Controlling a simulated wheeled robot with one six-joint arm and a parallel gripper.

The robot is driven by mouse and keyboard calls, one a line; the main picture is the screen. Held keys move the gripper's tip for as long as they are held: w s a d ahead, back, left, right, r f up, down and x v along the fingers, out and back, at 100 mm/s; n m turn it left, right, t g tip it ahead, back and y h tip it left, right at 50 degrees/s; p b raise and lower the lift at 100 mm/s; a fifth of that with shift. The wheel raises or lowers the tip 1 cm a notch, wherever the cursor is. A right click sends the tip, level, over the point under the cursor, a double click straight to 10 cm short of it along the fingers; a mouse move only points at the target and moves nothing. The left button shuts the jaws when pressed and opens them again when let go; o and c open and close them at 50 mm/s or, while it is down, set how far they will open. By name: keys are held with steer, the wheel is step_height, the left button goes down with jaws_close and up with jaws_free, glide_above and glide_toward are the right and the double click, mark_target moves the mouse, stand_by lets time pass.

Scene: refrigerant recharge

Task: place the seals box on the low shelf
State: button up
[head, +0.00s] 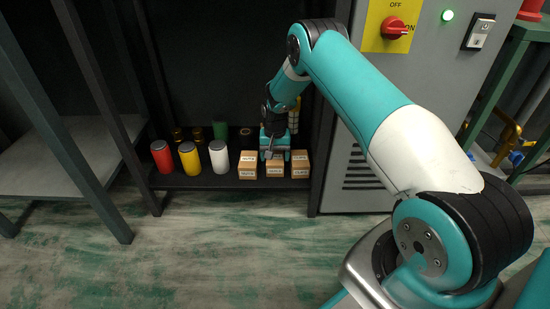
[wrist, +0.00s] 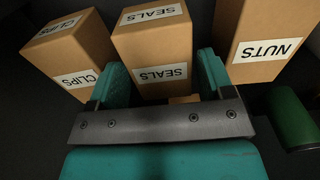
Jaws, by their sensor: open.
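The seals box (head: 275,172) is a brown carton with white labels. It appears to sit on the low shelf (head: 225,182), in the middle of a row of three boxes. In the wrist view, the seals box (wrist: 153,45) has its SEALS labels showing on two faces. My gripper (head: 275,155) is down at the box from above and behind. In the wrist view, the teal fingers of my gripper (wrist: 162,78) are apart, one on each side of the box. I cannot tell whether they touch it.
The nuts box (head: 248,165) stands left and the clips box (head: 300,164) right, both close beside the seals box. Red (head: 161,156), yellow (head: 189,158) and white (head: 219,157) canisters stand further left. A green cylinder (head: 220,130) is behind. A dark post (head: 322,150) bounds the shelf's right.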

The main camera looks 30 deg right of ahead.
mark_target(275, 157)
step_height(275, 157, up, 8)
steer(key=p, duration=0.4)
steer(key=shift+r, duration=0.15)
steer(key=s+a+r+n+y, duration=0.1)
steer(key=s+a+r+n, duration=0.25)
steer(key=a+r, duration=0.55)
steer(key=s+a+r+n+y, duration=0.15)
steer(key=s+a+r, duration=0.45)
steer(key=r, duration=0.6)
steer(key=s+a+r+n, duration=0.3)
steer(key=s, duration=0.6)
steer(key=s+a+r+n+y, duration=0.1)
steer(key=s+a+r+n, duration=0.2)
steer(key=s, duration=0.5)
steer(key=s+a+r+n, duration=0.2)
steer(key=s+a+r, duration=0.2)
steer(key=s, duration=0.5)
steer(key=shift+s+a+n+y, duration=0.3)
steer(key=shift+a+n+y, duration=0.1)
steer(key=shift+a, duration=0.35)
steer(key=shift+r, duration=0.1)
